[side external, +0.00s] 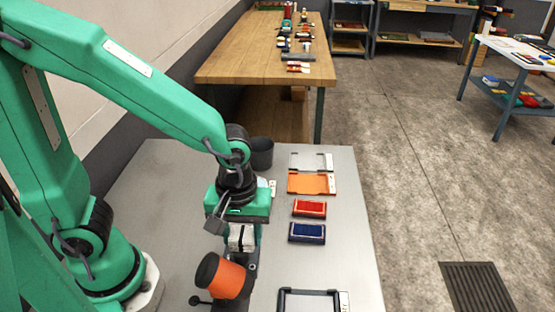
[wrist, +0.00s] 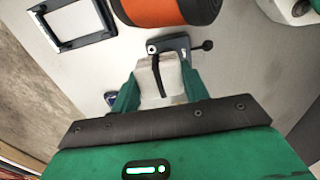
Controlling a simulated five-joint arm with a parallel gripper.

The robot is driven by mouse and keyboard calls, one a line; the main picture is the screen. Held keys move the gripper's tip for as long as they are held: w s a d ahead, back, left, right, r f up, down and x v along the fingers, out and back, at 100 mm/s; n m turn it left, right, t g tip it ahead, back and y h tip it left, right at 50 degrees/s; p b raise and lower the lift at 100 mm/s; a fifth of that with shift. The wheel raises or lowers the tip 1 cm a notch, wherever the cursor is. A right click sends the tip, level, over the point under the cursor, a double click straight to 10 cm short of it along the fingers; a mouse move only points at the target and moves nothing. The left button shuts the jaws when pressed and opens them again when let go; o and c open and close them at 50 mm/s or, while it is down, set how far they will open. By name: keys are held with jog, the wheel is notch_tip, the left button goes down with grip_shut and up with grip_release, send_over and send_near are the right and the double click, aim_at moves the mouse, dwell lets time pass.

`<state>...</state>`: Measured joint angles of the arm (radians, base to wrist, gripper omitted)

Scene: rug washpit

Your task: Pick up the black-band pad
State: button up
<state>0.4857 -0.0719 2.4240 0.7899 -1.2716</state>
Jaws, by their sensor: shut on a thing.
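The black-band pad (wrist: 147,82) is a pale whitish block with a black band over it, seen in the wrist view between the green fingers of my gripper (wrist: 160,92). My gripper is shut on it. In the side view my gripper (side external: 242,240) points down over the grey table, and the pale pad shows only partly between the fingers. I cannot tell whether the pad is clear of what lies below it.
An orange roller with black ends (side external: 229,279) is close to my gripper, with a dark bracket (wrist: 178,46) beside the pad. A black frame (side external: 284,300), blue pad (side external: 307,232), red pad (side external: 310,208), orange tray (side external: 312,184) and dark cup (side external: 261,154) stand on the table (side external: 350,240).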

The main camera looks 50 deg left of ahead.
jog(key=shift+s+d+r, duration=0.15)
jog(key=shift+d, duration=0.05)
dwell(0.4)
jog(key=o, duration=0.4)
jog(key=c, duration=0.3)
jog(key=shift+w+a, duration=0.2)
jog(key=shift+w, duration=0.25)
jog(key=w+a+f+n, duration=0.2)
jog(key=w+a+n, duration=0.7)
jog(key=w+a, duration=0.9)
jog(key=a, duration=0.2)
jog(key=shift+a, duration=0.3)
